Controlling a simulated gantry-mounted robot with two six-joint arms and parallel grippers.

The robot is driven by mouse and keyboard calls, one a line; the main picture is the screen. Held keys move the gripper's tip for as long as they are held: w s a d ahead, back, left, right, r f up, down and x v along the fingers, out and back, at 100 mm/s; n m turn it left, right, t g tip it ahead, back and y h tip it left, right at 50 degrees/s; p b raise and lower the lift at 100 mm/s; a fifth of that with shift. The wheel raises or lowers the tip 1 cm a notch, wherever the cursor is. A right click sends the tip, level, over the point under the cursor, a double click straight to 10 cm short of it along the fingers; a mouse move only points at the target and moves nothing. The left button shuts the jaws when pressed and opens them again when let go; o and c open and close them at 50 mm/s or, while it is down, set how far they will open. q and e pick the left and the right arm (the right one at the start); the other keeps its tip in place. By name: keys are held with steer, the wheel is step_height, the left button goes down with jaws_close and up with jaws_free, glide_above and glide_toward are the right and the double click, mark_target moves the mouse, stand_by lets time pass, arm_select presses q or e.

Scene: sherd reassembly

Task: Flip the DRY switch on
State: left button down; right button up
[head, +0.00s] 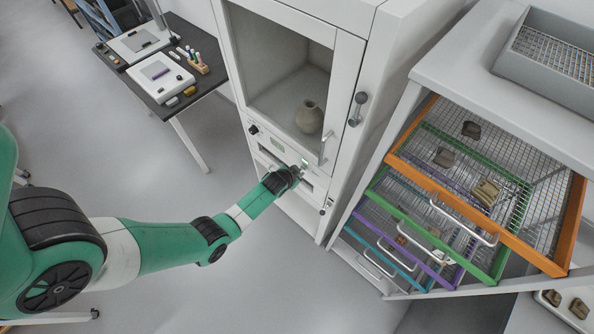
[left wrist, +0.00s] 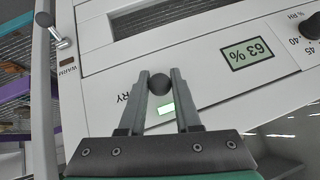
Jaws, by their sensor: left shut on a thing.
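The DRY switch (left wrist: 159,85) has a dark round knob, seen in the left wrist view on the white cabinet panel. My left gripper (left wrist: 160,82) is shut on the knob, one finger on each side. Part of its label is hidden behind a finger; "RY" shows upside down. A small green window (left wrist: 166,110) beside the switch is lit. In the head view my left gripper (head: 300,170) reaches the panel below the cabinet window, and the switch is too small to make out. My right gripper is not in view.
Behind the cabinet glass is a round pot (head: 309,117). A rack with pulled-out mesh drawers (head: 480,190) holding sherds stands at right; a work table (head: 215,80) at left.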

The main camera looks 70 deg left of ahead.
arm_select(q)
steer(key=c, duration=0.6)
jaws_free()
steer(key=shift+r, duration=0.1)
steer(key=shift+s+d+r+p, duration=0.15)
steer(key=shift+s+r+p, duration=0.05)
steer(key=shift+r+p, duration=0.1)
steer(key=p+v, duration=0.4)
steer(key=v, duration=0.6)
steer(key=shift+s+d+r, duration=0.15)
steer(key=shift+s+r, duration=0.05)
